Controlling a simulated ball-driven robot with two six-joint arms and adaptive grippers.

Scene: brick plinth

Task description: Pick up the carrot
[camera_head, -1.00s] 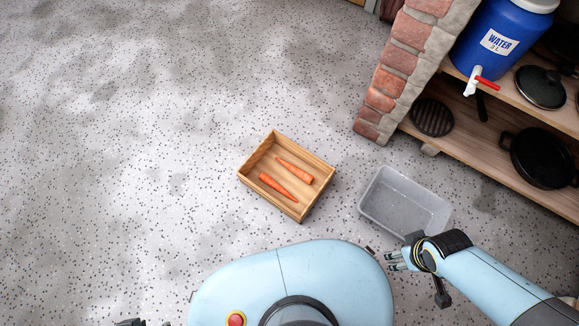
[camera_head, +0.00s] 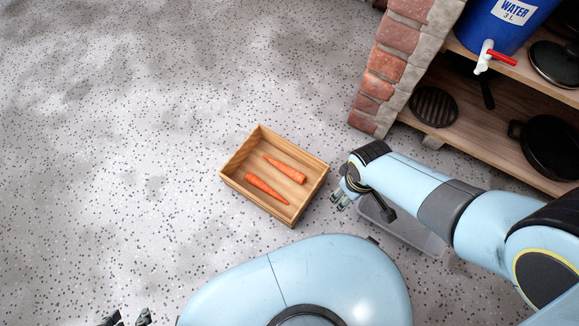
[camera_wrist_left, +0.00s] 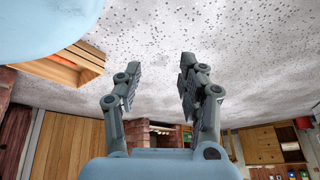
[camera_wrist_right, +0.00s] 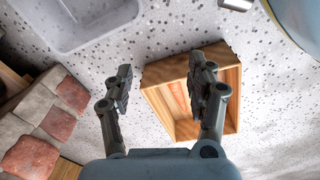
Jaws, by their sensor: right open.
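Two orange carrots lie side by side in a wooden crate (camera_head: 238,183) on the floor in the head view. One carrot (camera_head: 285,169) is farther back; the other carrot (camera_head: 265,188) is nearer. My right gripper (camera_head: 339,198) is open and empty, just right of the crate. In the right wrist view the crate (camera_wrist_right: 186,129) shows beyond my right fingers (camera_wrist_right: 163,85), with a carrot (camera_wrist_right: 175,94) partly visible between them. My left gripper (camera_head: 128,320) is at the bottom edge of the head view. In the left wrist view its fingers (camera_wrist_left: 155,85) stand apart and empty.
A grey plastic bin (camera_head: 425,238) stands right of the crate, partly hidden under my right arm. A brick plinth (camera_head: 392,65) with wooden shelves holds a blue water container (camera_head: 500,22) and black pans at upper right. The floor left of the crate is clear.

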